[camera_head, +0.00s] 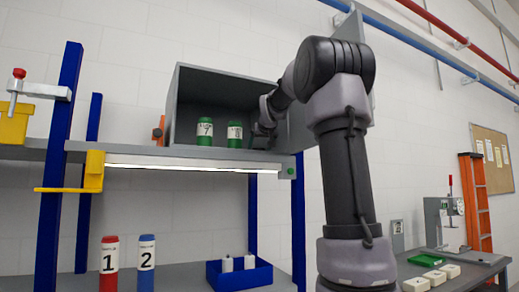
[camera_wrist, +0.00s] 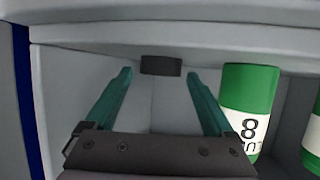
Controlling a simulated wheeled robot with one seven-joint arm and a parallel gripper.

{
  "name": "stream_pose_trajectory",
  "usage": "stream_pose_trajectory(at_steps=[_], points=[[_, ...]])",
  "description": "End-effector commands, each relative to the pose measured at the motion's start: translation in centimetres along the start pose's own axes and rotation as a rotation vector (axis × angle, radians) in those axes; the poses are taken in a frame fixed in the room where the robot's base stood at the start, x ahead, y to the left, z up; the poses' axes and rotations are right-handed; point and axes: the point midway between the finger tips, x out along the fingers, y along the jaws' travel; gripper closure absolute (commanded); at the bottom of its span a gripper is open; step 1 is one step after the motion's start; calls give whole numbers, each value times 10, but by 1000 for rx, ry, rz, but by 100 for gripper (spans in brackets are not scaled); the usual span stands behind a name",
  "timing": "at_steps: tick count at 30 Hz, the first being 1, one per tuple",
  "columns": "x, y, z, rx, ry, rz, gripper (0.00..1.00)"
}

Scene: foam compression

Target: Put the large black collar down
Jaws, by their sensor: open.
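In the wrist view, my gripper (camera_wrist: 160,76) is open, its two green fingers spread apart with nothing between them. A small dark block (camera_wrist: 161,65) shows just beyond the fingertips against the pale wall; it may be the large black collar, but its shape does not settle this. In the head view, my gripper (camera_head: 262,124) reaches into the right side of the open grey cabinet (camera_head: 174,105), and its fingers are mostly hidden. No collar can be made out in the head view.
A green bottle marked 8 (camera_wrist: 248,108) stands close right of my right finger. Green bottles 7 (camera_head: 205,132) and 8 (camera_head: 235,134) stand in the cabinet. Below are red bottle 1 (camera_head: 109,263), blue bottle 2 (camera_head: 146,262) and a blue bin (camera_head: 238,279).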

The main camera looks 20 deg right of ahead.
Motion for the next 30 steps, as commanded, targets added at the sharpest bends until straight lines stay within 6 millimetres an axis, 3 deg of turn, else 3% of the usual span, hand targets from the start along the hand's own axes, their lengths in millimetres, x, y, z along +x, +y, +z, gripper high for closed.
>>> stream_pose_trajectory(at_steps=[6,12,23,26,29,30], points=[[-49,-1,-1,-1,6,1,12],[-86,-1,-1,-1,3,-1,12],[-108,-5,6,2,-7,-6,12],[-119,-24,38,23,-58,-32,12],[-143,-53,106,71,-159,-76,12],[-156,-62,139,97,-207,-95,12]])
